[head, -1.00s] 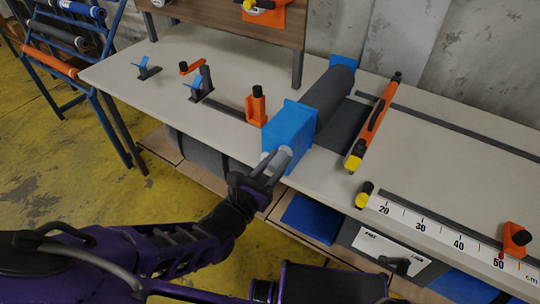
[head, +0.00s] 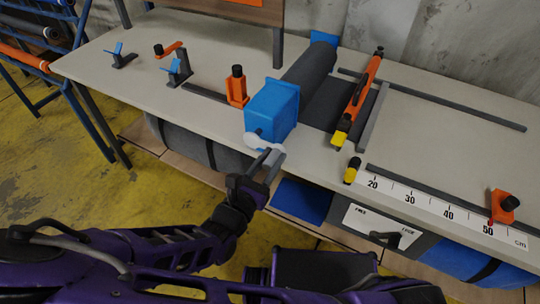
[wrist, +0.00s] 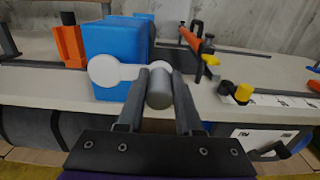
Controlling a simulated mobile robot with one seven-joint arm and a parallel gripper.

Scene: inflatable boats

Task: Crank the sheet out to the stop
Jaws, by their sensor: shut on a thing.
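The crank has a white arm (head: 262,141) on the front of the blue roller housing (head: 271,108); the arm also shows in the wrist view (wrist: 112,72). My gripper (head: 270,163) is shut on the crank's grey cylindrical handle (wrist: 159,90), with a finger on each side. The dark grey sheet (head: 325,106) runs right from its roll (head: 308,72) and passes under the orange bar (head: 361,93). An orange stop (head: 503,206) stands near 50 on the ruler, well apart from the strip.
A white ruler (head: 430,208) lies along the front edge. A yellow-and-black knob (head: 352,170) is near 20. Dark rails (head: 440,100) flank clear table to the right. An orange block (head: 237,88) stands left of the housing. A drawer-like box (head: 384,222) is below.

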